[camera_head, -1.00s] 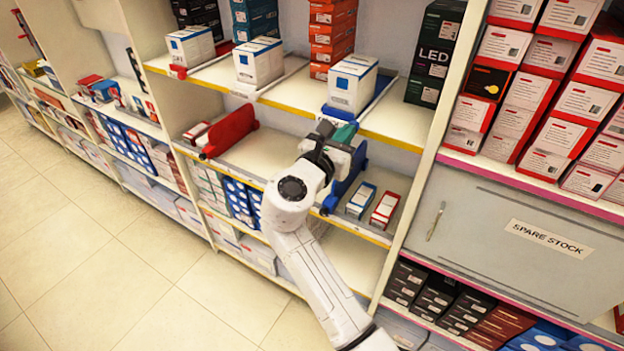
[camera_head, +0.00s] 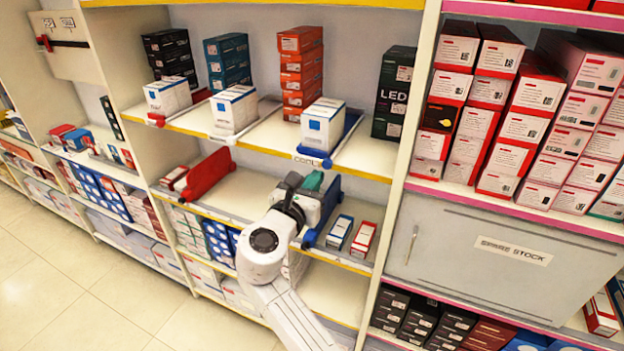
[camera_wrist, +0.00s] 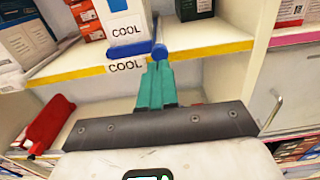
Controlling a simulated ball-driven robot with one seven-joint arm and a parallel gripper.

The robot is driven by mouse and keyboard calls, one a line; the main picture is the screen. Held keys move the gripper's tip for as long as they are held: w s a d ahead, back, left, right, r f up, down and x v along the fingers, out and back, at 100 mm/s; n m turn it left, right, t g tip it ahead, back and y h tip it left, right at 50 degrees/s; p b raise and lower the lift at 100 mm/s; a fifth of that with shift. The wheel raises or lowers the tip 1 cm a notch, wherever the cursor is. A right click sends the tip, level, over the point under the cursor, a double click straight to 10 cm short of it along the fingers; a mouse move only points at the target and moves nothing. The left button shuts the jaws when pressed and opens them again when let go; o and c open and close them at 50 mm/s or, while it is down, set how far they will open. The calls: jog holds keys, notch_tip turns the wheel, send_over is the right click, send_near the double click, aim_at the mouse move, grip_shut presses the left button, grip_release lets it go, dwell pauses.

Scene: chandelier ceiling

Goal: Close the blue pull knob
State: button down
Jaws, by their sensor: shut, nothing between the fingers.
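The blue pull knob (camera_wrist: 159,50) is a round ball at the front of a blue slide, at the upper shelf edge below a white box marked COOL (camera_wrist: 127,22). In the head view the blue slide (camera_head: 347,135) runs along the right side of that white box. My gripper (camera_wrist: 157,68) has teal fingers, shut and empty, pointing at the knob from just in front and below. Whether the fingertips touch the knob I cannot tell. In the head view my gripper (camera_head: 314,181) is under the shelf edge, and the knob is small there.
A blue divider (camera_head: 321,212) stands on the lower shelf close right of my gripper. A red divider (camera_head: 209,174) stands to the left. More white boxes (camera_head: 234,108) line the upper shelf. A grey SPARE STOCK door (camera_head: 500,255) is at right.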

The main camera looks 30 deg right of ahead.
jog(key=b+v, duration=0.2)
jog(key=v, duration=0.8)
jog(key=s+d+f+m+g+y, duration=0.3)
jog(key=s+d+f+m+y, duration=0.15)
jog(key=s+f+m, duration=0.5)
jog(key=s+d+f+m+g+y, duration=0.3)
jog(key=s+d+f+m, duration=0.3)
jog(key=f, duration=0.6)
jog(key=s+a+f+m+g+y, duration=0.1)
jog(key=s+a+f+m+y, duration=0.1)
jog(key=s+m, duration=0.3)
jog(key=s+a+f+m+g+y, duration=0.1)
jog(key=s+f+m+y, duration=0.4)
jog(key=s, duration=0.8)
jog(key=shift+s+a+f+g, duration=0.2)
jog(key=shift+s+a+g, duration=0.15)
jog(key=shift+g, duration=0.45)
